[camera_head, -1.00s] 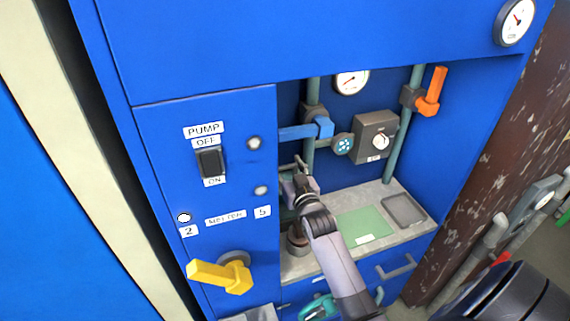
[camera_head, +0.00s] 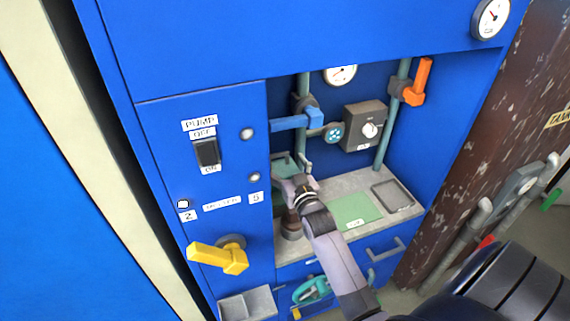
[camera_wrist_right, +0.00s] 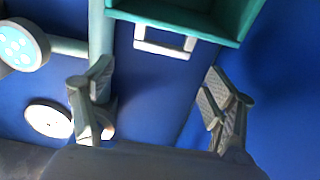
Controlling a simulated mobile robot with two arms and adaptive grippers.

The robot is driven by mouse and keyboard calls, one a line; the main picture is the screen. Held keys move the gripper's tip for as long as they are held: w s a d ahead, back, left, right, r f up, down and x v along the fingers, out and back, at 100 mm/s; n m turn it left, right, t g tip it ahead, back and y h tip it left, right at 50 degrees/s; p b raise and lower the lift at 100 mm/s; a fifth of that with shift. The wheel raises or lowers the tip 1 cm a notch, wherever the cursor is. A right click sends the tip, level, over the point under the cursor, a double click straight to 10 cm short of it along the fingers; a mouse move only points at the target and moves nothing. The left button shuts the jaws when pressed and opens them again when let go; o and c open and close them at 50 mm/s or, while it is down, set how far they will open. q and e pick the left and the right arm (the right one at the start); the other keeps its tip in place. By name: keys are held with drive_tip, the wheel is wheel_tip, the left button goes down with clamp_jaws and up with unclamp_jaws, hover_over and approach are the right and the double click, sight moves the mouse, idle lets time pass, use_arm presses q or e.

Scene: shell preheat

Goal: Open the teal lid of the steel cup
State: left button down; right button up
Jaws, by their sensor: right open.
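A teal box-like part with a raised rim, which looks like the lid, shows behind my right gripper in the head view (camera_head: 283,163). In the right wrist view this teal part (camera_wrist_right: 215,22) is at the top, with a grey bar handle (camera_wrist_right: 165,46) on its edge. My right gripper (camera_wrist_right: 158,90) is open and empty there, its fingers apart below the handle and not visibly touching it. In the head view my right gripper (camera_head: 289,184) is in the cabinet recess. A dark round piece (camera_head: 291,228) stands below it; I cannot tell if it is the steel cup. My left gripper is out of view.
A blue lever (camera_head: 297,121), a grey box with a knob (camera_head: 364,126) and an orange lever (camera_head: 418,82) are around the recess. A green mat (camera_head: 352,209) and a dark tray (camera_head: 398,195) lie on the counter. A yellow handle (camera_head: 218,256) sticks out at left.

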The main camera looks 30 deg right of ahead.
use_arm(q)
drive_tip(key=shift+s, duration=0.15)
use_arm(e)
drive_tip(key=shift+s, duration=0.15)
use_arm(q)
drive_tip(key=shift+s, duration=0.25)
use_arm(e)
drive_tip(key=v, duration=1.1)
drive_tip(key=shift+s, duration=0.35)
drive_tip(key=shift+f, duration=0.1)
